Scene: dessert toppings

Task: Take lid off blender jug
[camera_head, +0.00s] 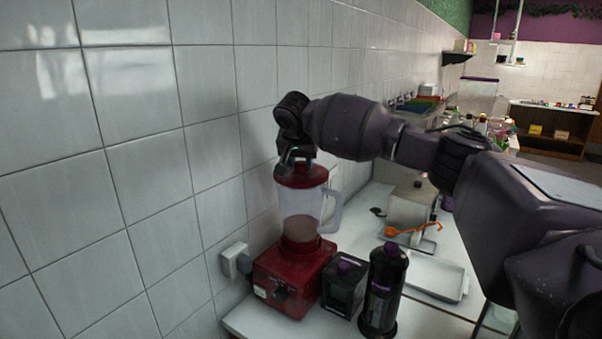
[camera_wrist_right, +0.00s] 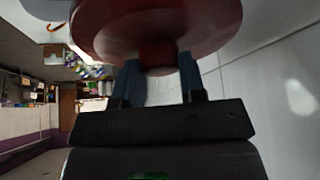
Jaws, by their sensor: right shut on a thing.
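The blender stands on the counter by the tiled wall, with a red base (camera_head: 289,277) and a clear jug (camera_head: 301,213) that holds something brownish low down. The red lid (camera_head: 301,176) is at the top of the jug; I cannot tell whether it is seated or slightly lifted. My right gripper (camera_head: 296,158) is above the lid. In the right wrist view the right gripper (camera_wrist_right: 160,75) is shut on the lid's knob (camera_wrist_right: 158,58), and the lid's red disc (camera_wrist_right: 195,22) fills the top of the picture. My left gripper is not in view.
A black box (camera_head: 344,287) and a dark cylindrical container (camera_head: 383,290) stand close to the right of the blender. A white tray (camera_head: 437,278) and an orange ladle (camera_head: 412,230) lie farther right. The tiled wall (camera_head: 140,190) is close on the left.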

